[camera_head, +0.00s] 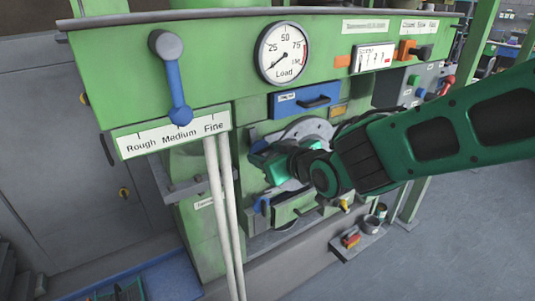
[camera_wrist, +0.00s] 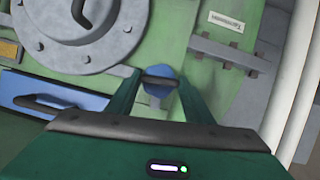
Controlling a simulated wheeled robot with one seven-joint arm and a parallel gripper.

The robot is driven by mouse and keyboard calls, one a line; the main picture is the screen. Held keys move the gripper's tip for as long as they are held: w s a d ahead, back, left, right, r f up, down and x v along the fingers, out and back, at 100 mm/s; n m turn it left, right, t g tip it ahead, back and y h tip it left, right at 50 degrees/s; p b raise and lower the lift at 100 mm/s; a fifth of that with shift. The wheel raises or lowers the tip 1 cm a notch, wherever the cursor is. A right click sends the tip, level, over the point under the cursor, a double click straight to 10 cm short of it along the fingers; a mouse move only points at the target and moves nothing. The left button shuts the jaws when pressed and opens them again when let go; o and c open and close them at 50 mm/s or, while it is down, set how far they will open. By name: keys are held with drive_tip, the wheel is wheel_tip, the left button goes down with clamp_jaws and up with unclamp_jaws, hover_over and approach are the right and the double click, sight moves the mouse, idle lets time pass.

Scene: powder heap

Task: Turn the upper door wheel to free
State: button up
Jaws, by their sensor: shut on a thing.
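The upper door wheel is a small blue knob (camera_wrist: 158,92) with a dark bar across it, in the middle of the wrist view. My gripper (camera_wrist: 159,80) has one finger on each side of it and is shut on it.
A blue drawer (camera_head: 290,106) is just above the door. A lever (camera_head: 172,75) with a blue arm points at Medium on the scale plate. Two pale pipes (camera_head: 222,200) run down left of the door. A small shelf (camera_head: 358,241) with items juts out at lower right.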

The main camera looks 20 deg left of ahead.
drive_tip(key=shift+d+f+n+t+h, duration=0.15)
drive_tip(key=shift+f+n+t+h, duration=0.2)
drive_tip(key=shift+n, duration=0.35)
drive_tip(key=shift+w+d, duration=0.1)
drive_tip(key=shift+w, duration=0.05)
drive_tip(key=o, duration=1)
drive_tip(key=shift+o, duration=0.2)
drive_tip(key=shift+r, duration=0.2)
drive_tip(key=shift+s+r, duration=0.2)
drive_tip(key=shift+s, duration=0.15)
drive_tip(key=v, duration=1)
drive_tip(key=shift+f, duration=0.2)
drive_tip(key=shift+d, duration=0.1)
